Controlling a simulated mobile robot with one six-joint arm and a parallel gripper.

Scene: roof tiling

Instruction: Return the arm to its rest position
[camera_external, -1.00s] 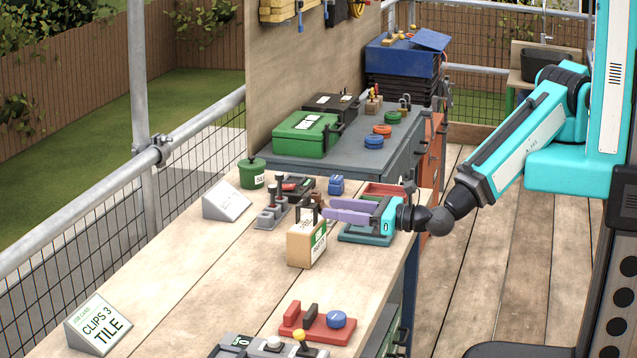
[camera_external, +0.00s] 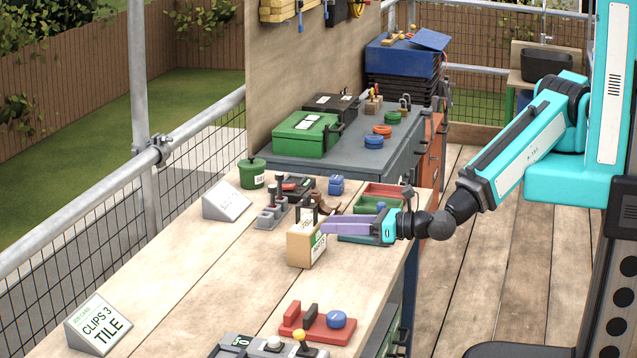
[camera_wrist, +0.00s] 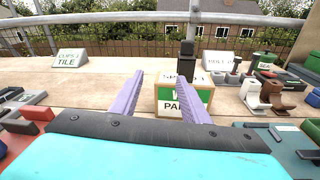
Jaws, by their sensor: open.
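My turquoise arm reaches in from the right over the wooden workbench (camera_external: 215,285). My gripper (camera_external: 328,229) has purple fingers and points left across the bench, low above its right part. In the wrist view my gripper (camera_wrist: 166,90) shows its two fingers spread apart with nothing between them. A cardboard box with a green and white label (camera_external: 304,245) stands close by the fingertips in the outside view. In the wrist view the box (camera_wrist: 195,96) stands ahead, partly hidden behind the right finger. I cannot tell whether the fingers touch it.
A "CLIPS 3 TILE" sign (camera_external: 99,323) stands at the front left and a second sign (camera_external: 226,201) farther back. A red tool holder (camera_external: 318,322) is at the front. Red and green trays (camera_external: 381,197) lie behind my gripper. A green toolbox (camera_external: 305,134) stands on the grey cabinet.

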